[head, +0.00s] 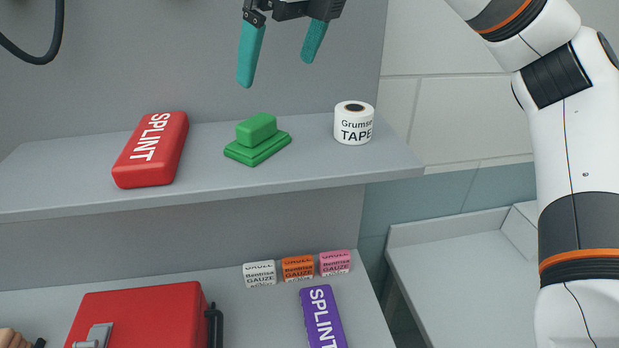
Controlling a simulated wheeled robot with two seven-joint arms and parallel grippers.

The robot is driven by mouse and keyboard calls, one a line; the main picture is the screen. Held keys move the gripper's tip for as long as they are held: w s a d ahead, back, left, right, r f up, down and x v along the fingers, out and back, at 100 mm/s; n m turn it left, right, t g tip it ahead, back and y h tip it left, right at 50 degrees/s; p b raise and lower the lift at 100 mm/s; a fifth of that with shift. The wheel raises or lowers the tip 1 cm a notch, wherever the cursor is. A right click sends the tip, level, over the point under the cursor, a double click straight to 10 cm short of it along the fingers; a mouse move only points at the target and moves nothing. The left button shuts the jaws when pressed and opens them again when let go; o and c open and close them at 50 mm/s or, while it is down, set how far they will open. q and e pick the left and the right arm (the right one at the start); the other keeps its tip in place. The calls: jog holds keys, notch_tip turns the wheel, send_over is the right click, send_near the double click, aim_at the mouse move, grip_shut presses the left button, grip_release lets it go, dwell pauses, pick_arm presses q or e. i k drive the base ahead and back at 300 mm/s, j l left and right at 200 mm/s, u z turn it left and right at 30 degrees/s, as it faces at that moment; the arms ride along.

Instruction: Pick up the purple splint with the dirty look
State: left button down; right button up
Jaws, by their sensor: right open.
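A purple splint (323,318) with white lettering lies on the lower shelf, near the bottom of the head view. Its lower end is cut off by the picture edge. No dirt can be made out on it at this size. My right gripper (279,71) has teal fingers spread apart and hangs empty at the top of the view. It is above the upper shelf and far above the purple splint in the picture. My left gripper is not in view.
The upper shelf (300,180) holds a red splint (152,150), a green block (257,141) and a tape roll (353,123). On the lower shelf, white (260,274), orange (298,268) and pink gauze boxes (335,263) stand behind the splint. A red case (140,315) is left.

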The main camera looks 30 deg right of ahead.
aim_at(324, 329)
jog(key=z, duration=0.85)
